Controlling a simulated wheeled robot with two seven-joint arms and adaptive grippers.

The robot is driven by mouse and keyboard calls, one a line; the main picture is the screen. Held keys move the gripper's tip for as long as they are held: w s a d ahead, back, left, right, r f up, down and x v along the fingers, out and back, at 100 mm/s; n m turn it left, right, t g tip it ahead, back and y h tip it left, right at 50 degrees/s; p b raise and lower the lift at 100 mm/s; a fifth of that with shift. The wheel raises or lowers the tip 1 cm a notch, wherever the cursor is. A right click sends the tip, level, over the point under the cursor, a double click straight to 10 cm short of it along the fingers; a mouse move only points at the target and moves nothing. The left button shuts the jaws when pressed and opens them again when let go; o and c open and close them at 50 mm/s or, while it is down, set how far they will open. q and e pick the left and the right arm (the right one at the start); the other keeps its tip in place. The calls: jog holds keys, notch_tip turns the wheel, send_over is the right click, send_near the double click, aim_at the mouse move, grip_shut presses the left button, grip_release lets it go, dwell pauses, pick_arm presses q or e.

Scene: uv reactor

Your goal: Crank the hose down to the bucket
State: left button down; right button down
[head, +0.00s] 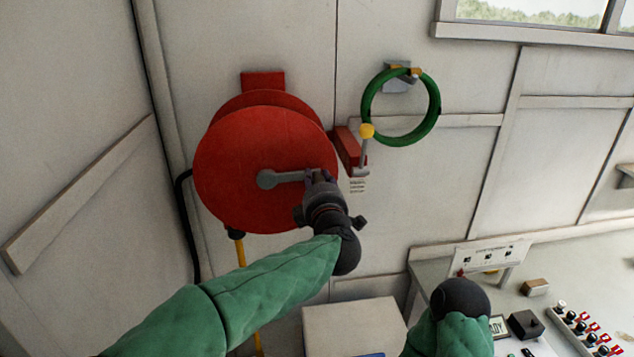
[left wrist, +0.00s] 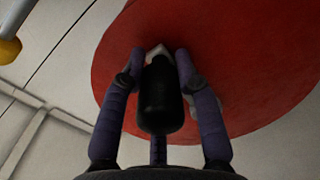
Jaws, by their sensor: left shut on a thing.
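A red hose reel (head: 245,150) is mounted on the wall and also fills much of the left wrist view (left wrist: 240,70). A grey crank arm (head: 282,178) runs from its hub to the right. My left gripper (head: 314,178) is at the outer end of the crank. In the left wrist view its fingers are shut around the black crank handle (left wrist: 160,98). A yellow hose (head: 240,250) hangs below the reel from a dark fitting and passes behind my left arm. No bucket can be made out. My right gripper is not seen; only its arm shows at the lower right.
A green hose ring (head: 436,108) hangs on the wall right of the reel, near a yellow-knobbed lever (head: 366,132) on a red bracket. A white box (head: 350,320) stands below. A bench with a control panel (head: 490,257) and switches is at the lower right.

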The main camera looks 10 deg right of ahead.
pick_arm(q)
jog(key=shift+r, duration=0.3)
jog(key=c, duration=1)
grip_release()
jog(key=shift+o, duration=0.5)
jog(key=shift+f, duration=0.15)
jog(key=s, duration=1.2)
